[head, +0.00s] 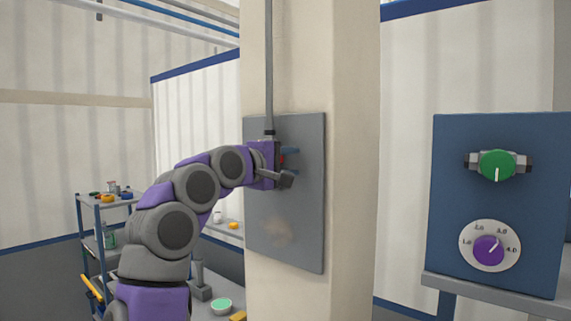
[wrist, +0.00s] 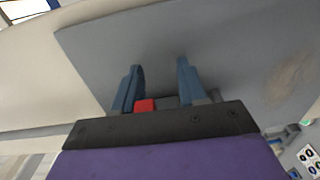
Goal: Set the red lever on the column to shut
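The grey panel (head: 300,220) is fixed to the cream column (head: 355,140). My gripper (head: 289,160) is up against the panel's upper part, under the vertical pipe. In the wrist view my gripper (wrist: 160,87) has its two blue fingers apart, pointing towards the panel. The red lever (wrist: 145,105) shows as a small red block between the fingers, close to the left finger; I cannot tell whether they touch. A gap separates it from the right finger. In the head view my gripper mostly hides the lever, so its setting cannot be read.
A blue panel (head: 515,215) at right carries a green-handled valve (head: 497,164) and a purple dial (head: 489,250), above a grey shelf (head: 490,288). A shelf rack (head: 88,235) stands at far left. A grey pipe (head: 269,70) runs down the column above my gripper.

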